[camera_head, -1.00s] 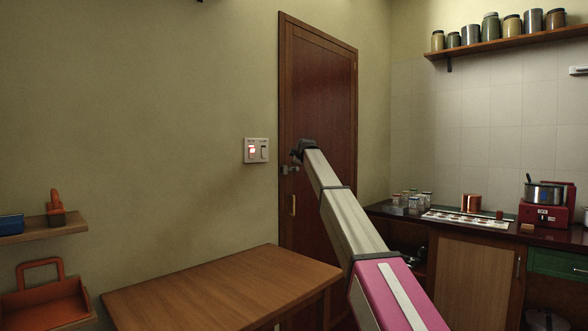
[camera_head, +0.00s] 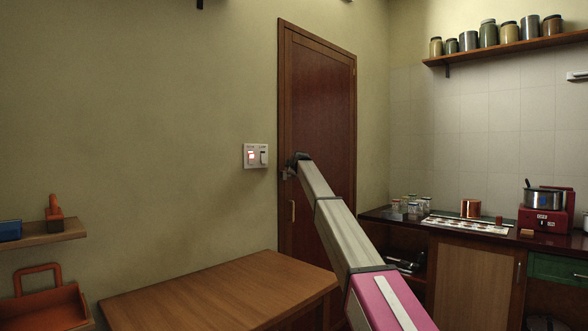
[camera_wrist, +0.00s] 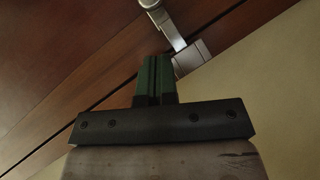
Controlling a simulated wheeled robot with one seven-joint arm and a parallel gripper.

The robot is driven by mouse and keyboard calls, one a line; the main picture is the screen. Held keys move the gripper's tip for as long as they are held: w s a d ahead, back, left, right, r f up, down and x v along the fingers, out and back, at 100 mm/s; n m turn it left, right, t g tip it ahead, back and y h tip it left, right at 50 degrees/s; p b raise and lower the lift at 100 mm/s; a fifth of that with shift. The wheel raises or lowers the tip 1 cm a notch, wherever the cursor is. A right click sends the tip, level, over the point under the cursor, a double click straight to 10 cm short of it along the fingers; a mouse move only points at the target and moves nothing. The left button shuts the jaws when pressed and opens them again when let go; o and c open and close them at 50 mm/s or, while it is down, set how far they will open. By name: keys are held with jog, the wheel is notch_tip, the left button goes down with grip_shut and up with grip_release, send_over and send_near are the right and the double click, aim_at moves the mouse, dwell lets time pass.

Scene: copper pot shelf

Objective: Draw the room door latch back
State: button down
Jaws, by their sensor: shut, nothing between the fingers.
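The room door (camera_head: 322,135) is brown wood and stands shut in its frame in the head view. Its metal latch (camera_wrist: 174,36) shows in the wrist view as a bar with a round end, running to a small bracket at the door's edge. My gripper (camera_wrist: 159,62) has green fingers, shut and empty. Their tips lie close to the lower part of the latch, by the bracket; I cannot tell whether they touch. In the head view my gripper (camera_head: 290,170) is at the door's left edge, and my arm hides most of the latch.
A switch plate (camera_head: 256,156) is on the wall just left of the door. A wooden table (camera_head: 220,292) stands in front, below my arm. A counter (camera_head: 400,217) with jars, and a pot on a red stove, is at the right.

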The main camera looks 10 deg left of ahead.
jog(key=w, duration=0.1)
jog(key=w+d+f, duration=0.1)
jog(key=w+f, duration=0.1)
jog(key=w, duration=0.1)
jog(key=shift+w+d+f, duration=0.1)
jog(key=shift+d, duration=0.05)
jog(key=w+d, duration=0.1)
jog(key=w, duration=0.1)
jog(key=w+d, duration=0.2)
dwell(0.3)
jog(key=shift+s, duration=0.1)
jog(key=a+v, duration=0.2)
jog(key=v, duration=1)
jog(key=shift+s+r, duration=0.55)
jog(key=shift+s, duration=0.1)
jog(key=shift+a, duration=0.1)
